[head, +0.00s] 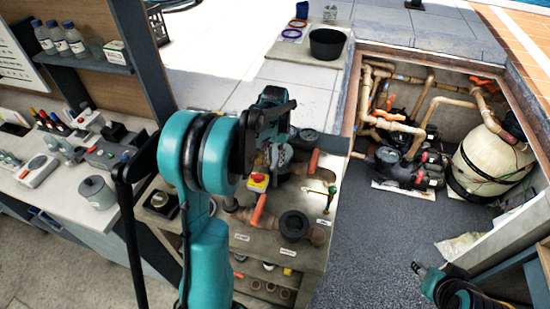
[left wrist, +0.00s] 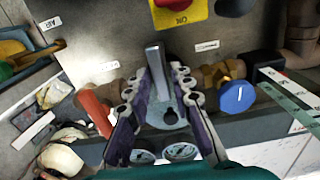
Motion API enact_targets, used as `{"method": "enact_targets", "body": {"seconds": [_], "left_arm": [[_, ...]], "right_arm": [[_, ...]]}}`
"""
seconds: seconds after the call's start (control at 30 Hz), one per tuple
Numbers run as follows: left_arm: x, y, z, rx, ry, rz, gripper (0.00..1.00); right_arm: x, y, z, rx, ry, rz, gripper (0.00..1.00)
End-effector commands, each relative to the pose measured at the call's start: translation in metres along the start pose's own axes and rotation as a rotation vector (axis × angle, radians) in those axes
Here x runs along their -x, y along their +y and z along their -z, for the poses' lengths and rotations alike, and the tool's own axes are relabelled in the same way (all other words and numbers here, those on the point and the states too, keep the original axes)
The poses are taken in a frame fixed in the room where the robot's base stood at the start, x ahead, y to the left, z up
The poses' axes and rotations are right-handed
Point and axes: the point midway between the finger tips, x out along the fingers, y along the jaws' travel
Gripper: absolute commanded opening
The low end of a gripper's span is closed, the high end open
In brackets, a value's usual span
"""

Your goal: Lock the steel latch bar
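A grey steel bar (left wrist: 156,75), apparently the latch bar, shows in the left wrist view. It points away from my wrist, almost straight up the picture, from a round pivot plate (left wrist: 162,112). My left gripper (left wrist: 158,78) has one jointed finger on each side of the bar. The fingers look apart, with narrow gaps beside the bar; I cannot tell whether either touches it. In the head view my left gripper (head: 272,150) is over the valve bench and partly hidden by its own arm; the bar cannot be made out there.
Near the bar are a red button on a yellow box (left wrist: 178,14), a blue valve knob (left wrist: 237,97) and an orange handle (left wrist: 97,112). Pipes and a gauge (head: 308,136) crowd the bench (head: 300,258). The pump pit (head: 385,240) lies to the right, its near floor clear.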

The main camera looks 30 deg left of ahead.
Motion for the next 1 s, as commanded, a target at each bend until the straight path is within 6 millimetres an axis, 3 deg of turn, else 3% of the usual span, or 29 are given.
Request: {"method": "enact_targets", "body": {"seconds": [0.3,0.43,0.8,1.0], "left_arm": [[0.0,0.0,-0.001,0.001,-0.002,-0.001,0.34],[0.009,0.0,-0.001,0.001,-0.002,-0.001,0.34],[0.085,0.0,0.0,0.001,-0.002,0.0,0.34],[0.113,0.0,0.0,0.001,-0.002,0.0,0.34]], "right_arm": [[0.0,0.0,0.0,0.0,0.0,0.0,0.4],[0.0,0.0,0.0,0.0,0.0,0.0,0.4],[0.0,0.0,0.0,0.0,0.0,0.0,0.4],[0.0,0.0,0.0,0.0,0.0,0.0,0.4]]}}
